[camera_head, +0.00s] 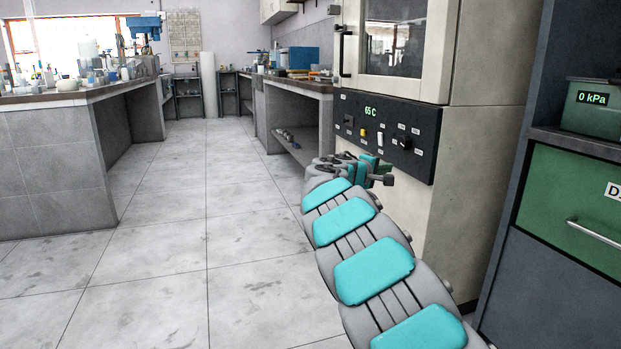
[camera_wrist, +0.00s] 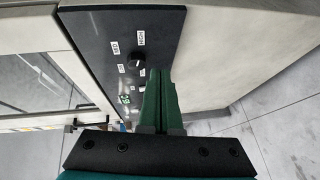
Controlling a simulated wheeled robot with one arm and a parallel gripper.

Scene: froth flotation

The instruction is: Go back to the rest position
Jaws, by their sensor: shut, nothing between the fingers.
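My arm reaches forward from the bottom of the head view. My gripper (camera_wrist: 160,78) shows in the wrist view as two green fingers pressed together, shut and empty. In the head view the gripper (camera_head: 376,172) is partly hidden by my wrist, in front of the oven's black control panel (camera_head: 375,142). The panel (camera_wrist: 105,30) also shows in the wrist view, with a round knob (camera_wrist: 137,62) close to the fingertips. I cannot tell whether they touch. The panel's display (camera_head: 371,112) reads 65 C.
The cream oven (camera_head: 480,150) stands close on the right of my arm. Farther right is a dark cabinet with a green drawer (camera_head: 570,200). A cluttered lab bench (camera_head: 50,150) is on the left. The tiled floor (camera_head: 190,230) between is clear.

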